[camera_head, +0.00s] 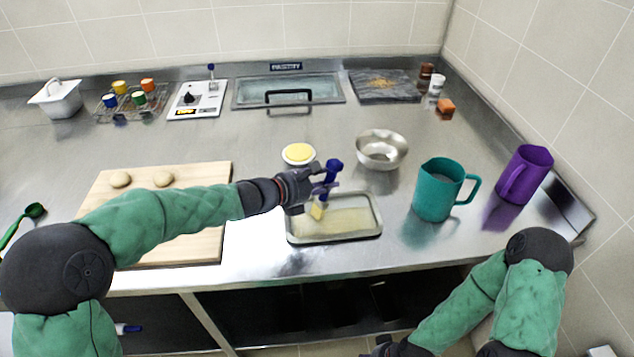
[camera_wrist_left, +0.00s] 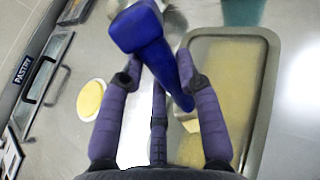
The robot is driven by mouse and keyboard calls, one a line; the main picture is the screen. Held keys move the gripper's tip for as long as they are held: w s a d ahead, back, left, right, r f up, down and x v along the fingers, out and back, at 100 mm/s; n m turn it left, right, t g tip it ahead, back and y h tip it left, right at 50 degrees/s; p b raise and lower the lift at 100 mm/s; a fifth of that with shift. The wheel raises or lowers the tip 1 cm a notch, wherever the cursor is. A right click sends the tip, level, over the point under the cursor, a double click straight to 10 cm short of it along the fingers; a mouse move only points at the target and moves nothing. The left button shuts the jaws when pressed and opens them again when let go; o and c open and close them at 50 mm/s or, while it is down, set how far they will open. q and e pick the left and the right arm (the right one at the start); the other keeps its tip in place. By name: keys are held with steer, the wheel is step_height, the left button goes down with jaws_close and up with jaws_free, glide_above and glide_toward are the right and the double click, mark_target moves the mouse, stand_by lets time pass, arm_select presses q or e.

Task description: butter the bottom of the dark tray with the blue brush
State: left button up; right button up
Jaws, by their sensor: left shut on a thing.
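The blue brush (camera_head: 332,168) is held by my left gripper (camera_head: 322,186), handle up and slightly tilted. Its pale yellow bristles (camera_head: 317,211) point down over the left part of the tray (camera_head: 379,226); I cannot tell whether they touch it. The tray looks grey, with a yellowish film across its bottom. In the left wrist view the blue handle (camera_wrist_left: 150,40) lies between the purple fingers, and the tray (camera_wrist_left: 262,75) is at the right. A white dish of yellow butter (camera_head: 299,153) stands behind the tray. My right gripper (camera_head: 378,346) is low at the bottom edge, mostly cut off.
A steel bowl (camera_head: 382,150) stands behind the tray to the right. A teal jug (camera_head: 436,190) and a purple jug (camera_head: 525,174) are farther right. A wooden board (camera_head: 208,180) with dough balls is at the left. The counter's front edge runs close before the tray.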

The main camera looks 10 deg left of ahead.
arm_select(q)
steer(key=shift+w+d+b, duration=1.1)
steer(key=shift+w+d, duration=0.35)
steer(key=shift+d, duration=2.2)
steer(key=shift+w+d+b, duration=1.05)
steer(key=shift+w+d, duration=0.4)
steer(key=shift+d, duration=2.15)
steer(key=shift+s+a+p, duration=1.05)
steer(key=shift+s+a, duration=0.4)
steer(key=shift+a, duration=3.6)
steer(key=shift+s+a+p, duration=1)
steer(key=shift+s+a, duration=0.45)
steer(key=shift+a, duration=3.6)
steer(key=shift+w+d+f+b, duration=0.1)
steer(key=shift+w+d+b, duration=0.1)
steer(key=shift+w+d, duration=0.55)
steer(key=shift+w+d+f+b, duration=0.15)
steer(key=shift+w+d, duration=0.35)
steer(key=shift+d, duration=0.35)
